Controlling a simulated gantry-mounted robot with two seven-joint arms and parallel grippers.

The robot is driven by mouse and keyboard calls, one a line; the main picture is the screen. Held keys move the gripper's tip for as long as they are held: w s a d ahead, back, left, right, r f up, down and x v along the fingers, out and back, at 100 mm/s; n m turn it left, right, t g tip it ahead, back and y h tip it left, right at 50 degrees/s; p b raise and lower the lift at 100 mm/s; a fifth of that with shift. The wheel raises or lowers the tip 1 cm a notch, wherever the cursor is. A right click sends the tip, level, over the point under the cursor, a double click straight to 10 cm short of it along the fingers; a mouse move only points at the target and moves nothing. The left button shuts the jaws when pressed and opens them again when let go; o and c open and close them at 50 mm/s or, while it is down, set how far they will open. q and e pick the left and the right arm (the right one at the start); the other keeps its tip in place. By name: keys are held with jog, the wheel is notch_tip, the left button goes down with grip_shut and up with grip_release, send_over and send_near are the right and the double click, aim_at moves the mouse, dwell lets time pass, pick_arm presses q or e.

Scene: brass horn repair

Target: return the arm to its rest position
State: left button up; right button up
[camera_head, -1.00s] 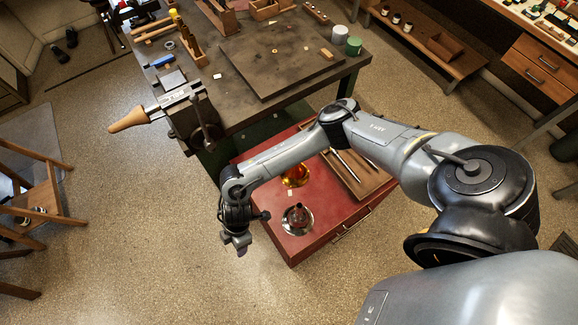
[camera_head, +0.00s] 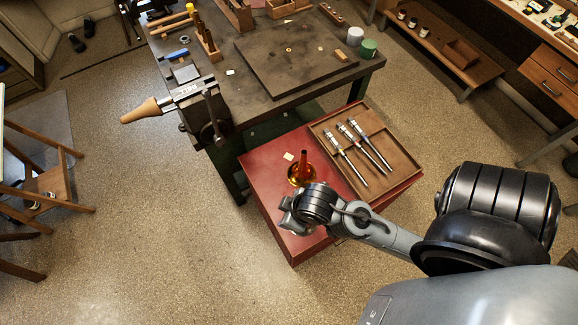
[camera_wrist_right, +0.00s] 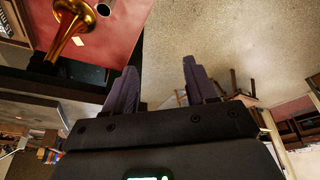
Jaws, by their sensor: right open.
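My right arm reaches in from the lower right in the head view, folded over the front of the red cabinet top (camera_head: 262,170). My right gripper (camera_head: 284,214) is at the cabinet's left front edge, partly hidden by my wrist. In the right wrist view my right gripper (camera_wrist_right: 160,82) is open, with its two dark fingers apart and nothing between them. A brass bell-shaped piece (camera_head: 302,174) stands on the red top just beyond my wrist. It also shows in the right wrist view (camera_wrist_right: 72,24), clear of the fingers. My left gripper is out of view.
A wooden tray (camera_head: 395,150) with three metal tools lies on the red top. Behind stands the workbench (camera_head: 285,75) with a vise (camera_head: 205,110) holding a wooden-tipped piece (camera_head: 142,112). A wooden chair (camera_head: 50,185) stands at left. The floor in front is clear.

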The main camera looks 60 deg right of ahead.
jog(key=shift+s+d, duration=0.55)
jog(key=shift+d, duration=0.05)
notch_tip(320, 180, up, 15)
jog(key=p, duration=1.5)
jog(key=shift+r, duration=0.15)
jog(key=shift+o, duration=0.4)
jog(key=shift+m, duration=0.3)
